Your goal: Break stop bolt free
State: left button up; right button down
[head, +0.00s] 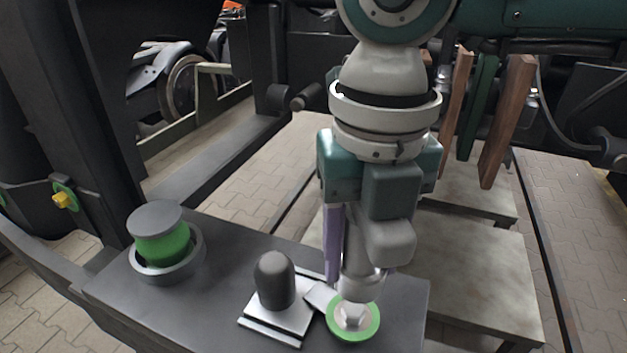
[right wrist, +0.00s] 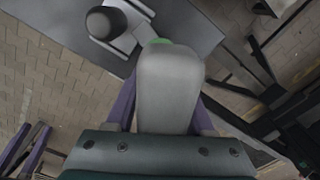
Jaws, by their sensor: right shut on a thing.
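The stop bolt (head: 352,315) has a pale hex head in a green ring at the near edge of the dark beam top. My right gripper (head: 350,240), with purple fingers, is shut on a grey power tool (head: 390,240), which points down. The tool's round nose is right above or at the bolt head; I cannot tell if they touch. In the right wrist view the tool's rounded body (right wrist: 168,90) fills the space between the purple fingers and hides the bolt. Purple bars (right wrist: 28,150) at the lower left may be my left gripper; its state is unclear.
A dark rounded stop (head: 274,280) on a bright plate (head: 280,318) stands just left of the bolt. A green spring pad with a grey cap (head: 156,218) is further left. Brown and green upright plates (head: 507,120) stand at the right over a grey slab.

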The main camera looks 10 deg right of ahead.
aim_at(355, 305)
jog(key=shift+f+b, duration=2.6)
jog(key=shift+f, duration=0.5)
jog(key=shift+f+n+b, duration=0.1)
jog(key=shift+n+b, duration=0.7)
jog(key=shift+n, duration=0.9)
jog(key=shift+n+b, duration=0.8)
jog(key=shift+n, duration=0.9)
jog(key=shift+n+b, duration=0.85)
jog(key=shift+n, duration=0.65)
jog(key=shift+n+b, duration=0.85)
jog(key=shift+n, duration=0.75)
jog(key=shift+r, duration=0.2)
